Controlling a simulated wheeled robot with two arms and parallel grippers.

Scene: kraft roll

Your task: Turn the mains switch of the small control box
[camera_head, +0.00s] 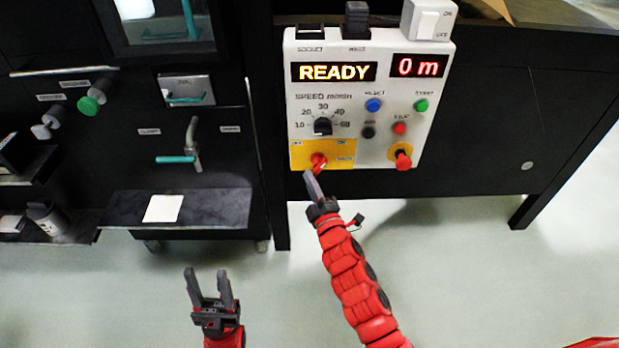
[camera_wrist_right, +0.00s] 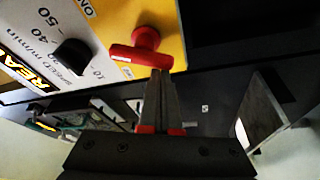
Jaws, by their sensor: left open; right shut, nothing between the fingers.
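The control box (camera_head: 345,80) is a pale panel fixed to the front of a dark bench. Its red mains switch (camera_head: 319,160) sits on a yellow plate (camera_head: 300,157) at the lower left. The switch also shows in the right wrist view (camera_wrist_right: 143,50), its red bar lying across the picture. My right gripper (camera_head: 308,177) is shut and empty just below the switch. In the wrist view its fingertips (camera_wrist_right: 161,74) overlap the switch's lower edge; I cannot tell whether they touch. My left gripper (camera_head: 206,273) is open and empty, low and away from the box.
The displays read READY (camera_head: 334,72) and 0 m (camera_head: 418,66). A black speed knob (camera_head: 322,126) is above the switch, and a red mushroom button (camera_head: 403,160) is to its right. A dark machine with a shelf (camera_head: 215,205) stands left. Open floor lies below.

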